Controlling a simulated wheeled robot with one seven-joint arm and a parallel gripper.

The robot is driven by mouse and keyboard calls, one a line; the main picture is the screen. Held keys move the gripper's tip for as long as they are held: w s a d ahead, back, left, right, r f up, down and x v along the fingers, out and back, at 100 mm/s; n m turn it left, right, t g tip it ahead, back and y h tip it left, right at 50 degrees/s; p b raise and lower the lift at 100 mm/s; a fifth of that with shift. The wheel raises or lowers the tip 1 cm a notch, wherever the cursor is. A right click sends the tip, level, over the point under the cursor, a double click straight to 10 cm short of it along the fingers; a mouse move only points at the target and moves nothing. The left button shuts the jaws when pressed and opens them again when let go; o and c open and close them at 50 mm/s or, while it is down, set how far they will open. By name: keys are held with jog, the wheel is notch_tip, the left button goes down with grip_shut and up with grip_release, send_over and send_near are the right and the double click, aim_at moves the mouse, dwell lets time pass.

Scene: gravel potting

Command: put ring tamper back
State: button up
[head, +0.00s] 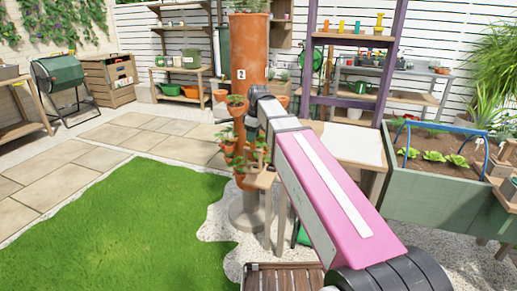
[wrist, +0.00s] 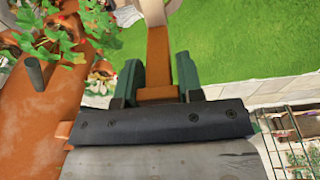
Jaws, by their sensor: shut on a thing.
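In the wrist view my gripper (wrist: 158,78) has its dark green fingers closed on a brown wooden piece. I take this held piece to be the ring tamper (wrist: 158,50). It runs up between the fingers toward a paler part at the top edge, where it leaves the picture. In the head view my arm reaches out to the tall terracotta planter, and my gripper and the held piece cannot be made out clearly there. The tamper's storage place cannot be identified.
The terracotta tower planter (head: 250,55) stands close to my arm's end, and its plants and pots fill the left of the wrist view. A purple-framed shelf (head: 313,55) and a green raised bed (head: 430,195) stand at right. The lawn (head: 130,220) at left is clear.

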jog(key=shift+w+d+f, duration=0.35)
jog(key=shift+w+f, duration=0.15)
jog(key=shift+f, duration=0.55)
jog(key=shift+w+d+f, duration=0.4)
jog(key=shift+w+f, duration=0.15)
jog(key=shift+f, duration=0.5)
jog(key=shift+w+d+f, duration=0.35)
jog(key=shift+w+f, duration=0.15)
jog(key=shift+f, duration=0.65)
jog(key=o, duration=0.9)
notch_tip(320, 180, up, 12)
jog(key=d, duration=0.2)
jog(key=s+d+f+m, duration=0.4)
jog(key=s+d+f, duration=0.1)
jog(key=f, duration=0.6)
jog(key=s+d+f+m+h, duration=0.1)
jog(key=s+d+f+m, duration=0.4)
jog(key=f, duration=0.6)
jog(key=s+d+f+m, duration=0.5)
jog(key=s+d+f, duration=0.2)
jog(key=f, duration=0.4)
jog(key=shift+s+f+g+h, duration=0.15)
jog(key=shift+s+g+h, duration=0.15)
jog(key=shift+s, duration=0.5)
